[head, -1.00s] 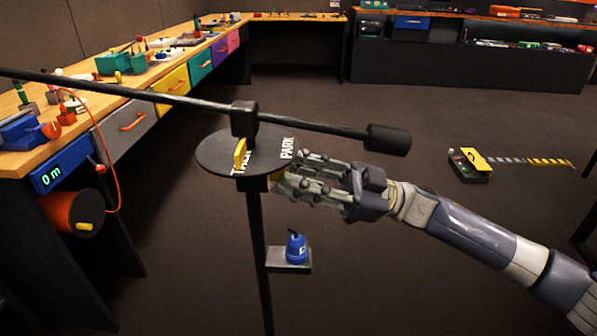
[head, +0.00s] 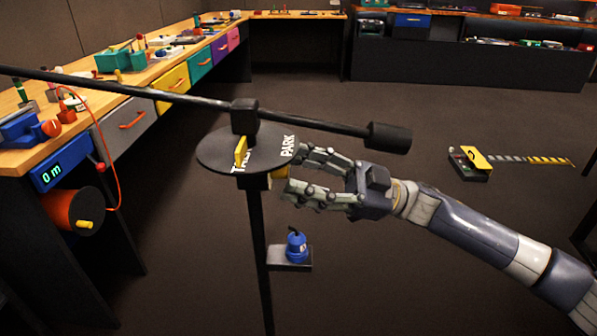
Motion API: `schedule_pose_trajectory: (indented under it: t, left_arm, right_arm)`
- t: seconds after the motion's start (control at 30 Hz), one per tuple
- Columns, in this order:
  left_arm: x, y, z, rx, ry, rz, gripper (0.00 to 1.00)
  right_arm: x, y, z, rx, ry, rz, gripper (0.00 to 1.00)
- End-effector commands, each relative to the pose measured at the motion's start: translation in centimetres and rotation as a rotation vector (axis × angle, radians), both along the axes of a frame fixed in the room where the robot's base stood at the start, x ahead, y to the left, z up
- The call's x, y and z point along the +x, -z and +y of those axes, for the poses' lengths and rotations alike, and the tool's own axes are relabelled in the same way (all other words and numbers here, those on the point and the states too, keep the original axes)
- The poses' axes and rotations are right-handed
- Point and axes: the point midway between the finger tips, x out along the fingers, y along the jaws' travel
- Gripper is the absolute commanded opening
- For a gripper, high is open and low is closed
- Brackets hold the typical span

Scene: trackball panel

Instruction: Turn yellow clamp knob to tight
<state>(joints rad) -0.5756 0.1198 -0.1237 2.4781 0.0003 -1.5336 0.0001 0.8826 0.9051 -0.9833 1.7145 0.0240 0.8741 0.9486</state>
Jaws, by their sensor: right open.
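A black stand holds a round dark disc (head: 215,155) with the word PARK and another, partly hidden word in white letters. A yellow upright piece (head: 241,151) stands on the disc. A yellow knob-like part (head: 281,173) shows just under the disc's right edge, partly hidden; I cannot read its setting. My right gripper (head: 296,170) is open, with its fingers spread above and below that yellow part, close to it. I cannot tell whether they touch it. My left gripper is not in view.
A long black bar (head: 310,123) with a dark end weight crosses above the disc. A blue weight (head: 296,246) sits on a small shelf (head: 289,267) on the post. A workbench (head: 60,140) with coloured drawers runs along the left.

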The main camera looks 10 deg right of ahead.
Motion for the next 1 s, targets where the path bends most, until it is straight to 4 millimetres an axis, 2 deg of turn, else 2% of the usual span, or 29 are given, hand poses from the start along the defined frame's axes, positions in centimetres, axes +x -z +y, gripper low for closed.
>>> schedule_pose_trajectory:
  t: [0.3, 0.5, 0.7, 1.0]
  left_arm:
    - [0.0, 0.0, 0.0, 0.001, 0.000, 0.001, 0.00]
    - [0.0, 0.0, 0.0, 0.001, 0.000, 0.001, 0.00]
    - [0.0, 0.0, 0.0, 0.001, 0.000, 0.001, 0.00]
    - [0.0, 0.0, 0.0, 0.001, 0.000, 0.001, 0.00]
  right_arm:
    - [-0.2, 2.5, -6.0, -0.002, 0.005, 0.004, 0.48]
    - [-0.4, 3.6, -9.1, -0.001, 0.002, 0.003, 0.48]
    - [-0.5, 4.1, -10.5, 0.000, 0.001, 0.001, 0.48]
    - [-0.6, 4.1, -10.5, 0.000, -0.001, 0.002, 0.48]
